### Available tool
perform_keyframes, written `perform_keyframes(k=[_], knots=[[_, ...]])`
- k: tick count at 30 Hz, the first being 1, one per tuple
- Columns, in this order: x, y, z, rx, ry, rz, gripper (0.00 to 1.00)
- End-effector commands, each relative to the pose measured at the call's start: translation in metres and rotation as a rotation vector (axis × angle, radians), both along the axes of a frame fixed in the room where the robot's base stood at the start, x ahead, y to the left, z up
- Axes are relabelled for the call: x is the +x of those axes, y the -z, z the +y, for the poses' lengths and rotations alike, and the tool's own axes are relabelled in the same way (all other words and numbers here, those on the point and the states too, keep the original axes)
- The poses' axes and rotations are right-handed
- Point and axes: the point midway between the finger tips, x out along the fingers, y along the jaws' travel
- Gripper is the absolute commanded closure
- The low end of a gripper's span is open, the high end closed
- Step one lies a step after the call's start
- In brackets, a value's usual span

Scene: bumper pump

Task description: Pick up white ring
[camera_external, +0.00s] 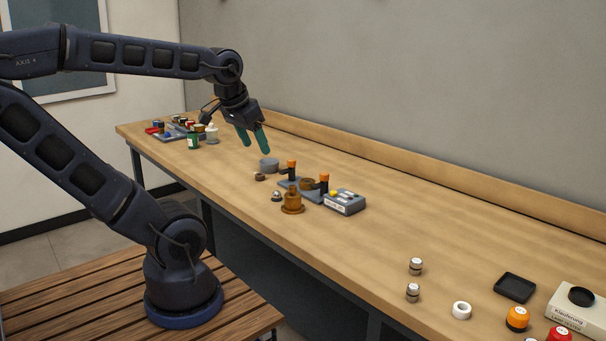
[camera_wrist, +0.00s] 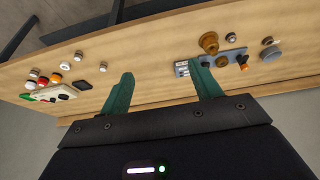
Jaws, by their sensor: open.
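My gripper (camera_external: 255,142) is open, with two green fingers held above the far half of the bench, well away from the ring. In the wrist view the space between the fingers (camera_wrist: 160,70) is empty.
Two small silver-capped cylinders (camera_external: 415,266) (camera_external: 412,292) stand left of the ring. A black tray (camera_external: 515,288), an orange-topped jar (camera_external: 517,318) and a white box (camera_external: 580,305) are right of it. A grey-and-orange fixture (camera_external: 310,190) stands mid-bench. The bench between is clear.

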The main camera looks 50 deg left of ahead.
Motion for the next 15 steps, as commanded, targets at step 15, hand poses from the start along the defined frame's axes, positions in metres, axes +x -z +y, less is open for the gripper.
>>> perform_keyframes(k=[15], knots=[[0.095,0.007,-0.077,-0.245,-0.305,0.076,0.37]])
